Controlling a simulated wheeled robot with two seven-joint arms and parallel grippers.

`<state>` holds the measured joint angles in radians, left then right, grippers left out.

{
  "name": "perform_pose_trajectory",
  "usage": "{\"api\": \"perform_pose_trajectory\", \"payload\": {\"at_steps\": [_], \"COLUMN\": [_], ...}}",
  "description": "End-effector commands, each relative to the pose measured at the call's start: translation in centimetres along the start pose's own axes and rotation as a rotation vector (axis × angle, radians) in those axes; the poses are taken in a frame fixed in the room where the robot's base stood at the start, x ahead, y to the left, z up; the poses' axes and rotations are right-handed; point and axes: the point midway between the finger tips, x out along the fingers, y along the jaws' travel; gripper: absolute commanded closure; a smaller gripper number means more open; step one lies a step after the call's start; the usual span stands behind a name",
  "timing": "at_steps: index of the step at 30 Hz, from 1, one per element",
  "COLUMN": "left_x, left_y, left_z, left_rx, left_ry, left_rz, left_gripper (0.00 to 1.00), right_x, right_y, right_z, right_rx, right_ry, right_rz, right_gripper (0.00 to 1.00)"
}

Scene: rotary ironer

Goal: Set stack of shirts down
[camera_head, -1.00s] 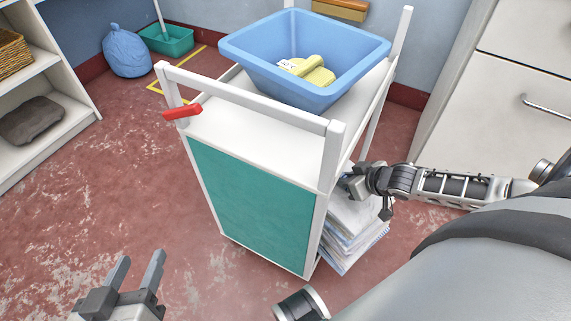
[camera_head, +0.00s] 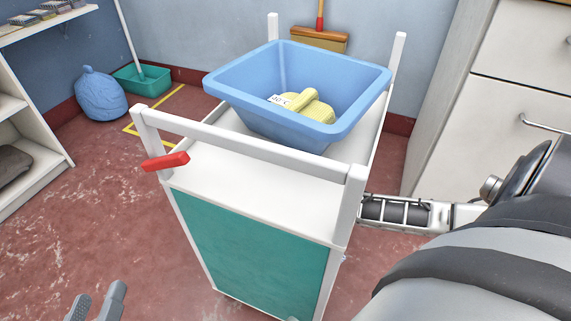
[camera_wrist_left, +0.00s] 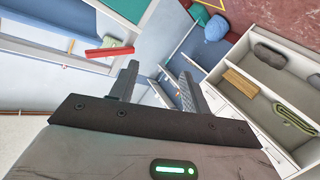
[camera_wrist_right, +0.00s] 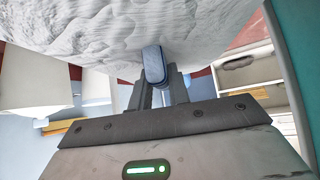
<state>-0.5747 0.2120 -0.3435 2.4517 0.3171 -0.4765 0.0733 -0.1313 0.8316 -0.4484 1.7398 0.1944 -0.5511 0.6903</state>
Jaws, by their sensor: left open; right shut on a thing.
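The stack of shirts (camera_wrist_right: 130,25) shows in the right wrist view as wrinkled white cloth across the top. My right gripper (camera_wrist_right: 157,84) is shut at its edge, with a bluish rounded piece between the fingertips. In the head view the right forearm passes behind the cart's right side, and the cart hides that gripper and the stack. What lies under the stack cannot be seen. My left gripper (camera_head: 97,298) is open and empty at the bottom left of the head view, left of the cart. Its spread fingers also show in the left wrist view (camera_wrist_left: 160,74).
A white cart (camera_head: 260,195) with a teal panel (camera_head: 255,255) and red handle (camera_head: 166,161) stands in front of me. A blue tub (camera_head: 297,125) on it holds yellow cloth. White drawers (camera_head: 515,110) stand right, shelves (camera_head: 30,130) left.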

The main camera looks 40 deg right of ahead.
Motion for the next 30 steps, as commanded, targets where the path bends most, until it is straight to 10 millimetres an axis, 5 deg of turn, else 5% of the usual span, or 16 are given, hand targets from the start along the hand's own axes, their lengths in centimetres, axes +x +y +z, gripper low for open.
{"api": "perform_pose_trajectory", "payload": {"at_steps": [6,17,18,20,30], "left_x": [0.7,0.7,0.7,0.7,0.7], "left_y": [0.5,0.8,0.8,0.8,0.9], "left_z": [-1.4,-3.2,-3.2,-3.2,-3.3], "left_rx": [-0.033,0.014,0.014,0.014,0.011], "left_ry": [0.140,0.220,0.220,0.219,0.214], "left_rz": [0.077,0.098,0.098,0.098,0.099], "left_gripper": [0.53,0.53,0.53,0.53,0.53], "right_x": [1.9,2.0,2.1,2.1,1.7], "right_y": [0.2,0.2,0.2,0.2,0.2], "right_z": [1.9,2.1,2.5,2.5,2.4], "right_rx": [0.000,0.003,0.004,0.004,0.004], "right_ry": [0.006,0.006,-0.003,-0.003,-0.002], "right_rz": [0.002,0.003,0.004,0.004,0.004], "right_gripper": [1.00,1.00,0.79,0.63,0.60]}}
